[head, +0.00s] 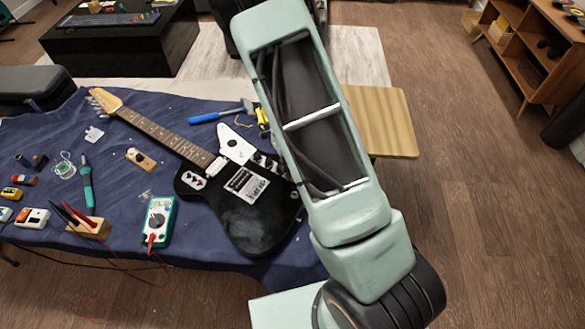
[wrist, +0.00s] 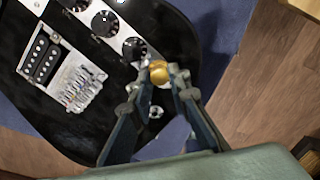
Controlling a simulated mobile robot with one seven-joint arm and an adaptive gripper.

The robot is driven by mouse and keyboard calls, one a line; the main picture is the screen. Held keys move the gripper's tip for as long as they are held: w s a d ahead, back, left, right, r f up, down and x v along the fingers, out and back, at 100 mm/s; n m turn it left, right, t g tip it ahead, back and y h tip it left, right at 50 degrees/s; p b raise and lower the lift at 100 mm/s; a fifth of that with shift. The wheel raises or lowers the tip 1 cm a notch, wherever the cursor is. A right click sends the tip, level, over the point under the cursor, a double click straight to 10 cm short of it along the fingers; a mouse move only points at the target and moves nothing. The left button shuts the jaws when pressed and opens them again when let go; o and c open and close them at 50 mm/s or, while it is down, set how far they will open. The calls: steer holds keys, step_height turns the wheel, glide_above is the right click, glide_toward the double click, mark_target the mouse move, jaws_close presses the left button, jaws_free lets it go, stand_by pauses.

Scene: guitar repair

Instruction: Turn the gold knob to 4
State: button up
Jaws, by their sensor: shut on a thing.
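The gold knob (wrist: 157,72) shows in the wrist view at the edge of the black guitar's body, near the end of a row of dark knobs. My gripper (wrist: 160,75) is shut on the gold knob, with one fingertip on either side of it. Any numbers or marks on the gold knob are too small to read. In the head view the black guitar (head: 262,225) lies on a blue cloth, and my arm hides its right part, the gold knob and my gripper.
Dark knobs (wrist: 104,23) sit beside the gold knob on a pale plate. A metal bridge (wrist: 75,85) is to their left. A multimeter (head: 158,220), a teal-handled tool (head: 87,188) and a blue-handled hammer (head: 215,114) lie on the blue cloth (head: 220,275).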

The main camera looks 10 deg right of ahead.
steer(key=o, duration=0.4)
steer(key=shift+n, duration=1.5)
steer(key=shift+n+b, duration=0.4)
steer(key=shift+n, duration=1.1)
steer(key=shift+w+d+n+b, duration=0.1)
steer(key=shift+n+b, duration=0.3)
steer(key=shift+n, duration=1.1)
